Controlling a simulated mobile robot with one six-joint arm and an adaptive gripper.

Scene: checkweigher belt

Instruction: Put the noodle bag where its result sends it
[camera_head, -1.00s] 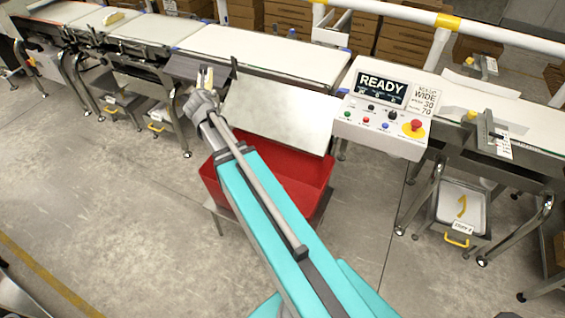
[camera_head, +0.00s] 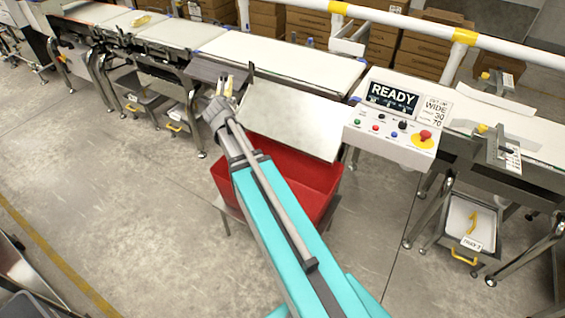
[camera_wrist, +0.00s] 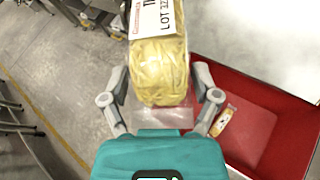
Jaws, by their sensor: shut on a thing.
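My gripper (camera_wrist: 163,90) is shut on the noodle bag (camera_wrist: 160,68), a yellow bag with a white label reading "LOT" at its top in the wrist view. The fingers lie along both sides of the bag, and its clear end points back toward my wrist. In the head view, my gripper (camera_head: 224,92) is raised near the left edge of a sloping metal plate (camera_head: 290,115), left of the red bin; the bag is mostly hidden there. The display (camera_head: 393,96) reads "READY", and a sign (camera_head: 435,108) beside it reads "WIDE 30 70".
The red bin (camera_head: 315,190) stands under the plate; a small yellow packet (camera_wrist: 226,118) lies in it. White belts (camera_head: 270,55) run across the back. A yellow item (camera_head: 142,20) lies on the far-left belt. A labelled tray (camera_head: 450,242) hangs at the right.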

